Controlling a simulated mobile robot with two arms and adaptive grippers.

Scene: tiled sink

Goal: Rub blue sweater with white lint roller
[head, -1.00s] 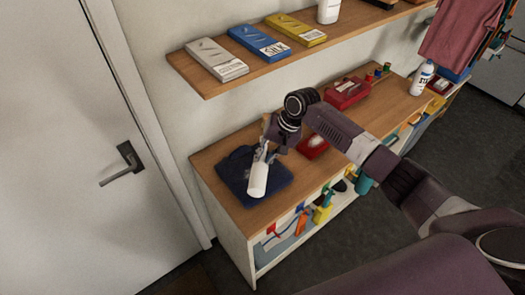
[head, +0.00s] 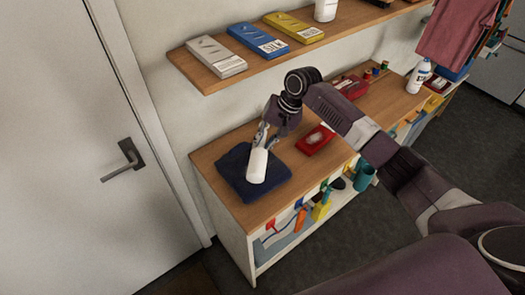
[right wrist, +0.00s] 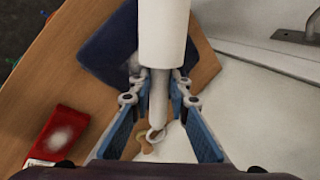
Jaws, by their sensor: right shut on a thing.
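The blue sweater (head: 240,178) lies folded flat on the left end of the wooden counter. It also shows in the right wrist view (right wrist: 108,50), partly behind the roller. The white lint roller (head: 257,166) is over the sweater in the head view; I cannot tell whether it touches the cloth. My right gripper (head: 264,137) is shut on the lint roller's handle, which runs between the blue-padded fingers in the right wrist view (right wrist: 159,95). The roller's white head (right wrist: 163,32) points away from the gripper. My left gripper is not in view.
A red tray (head: 315,140) with a pale item lies right of the sweater. A shelf (head: 215,82) with several boxes hangs above the counter (head: 205,160). A white bottle (head: 419,76) stands at the right end. A door is at left.

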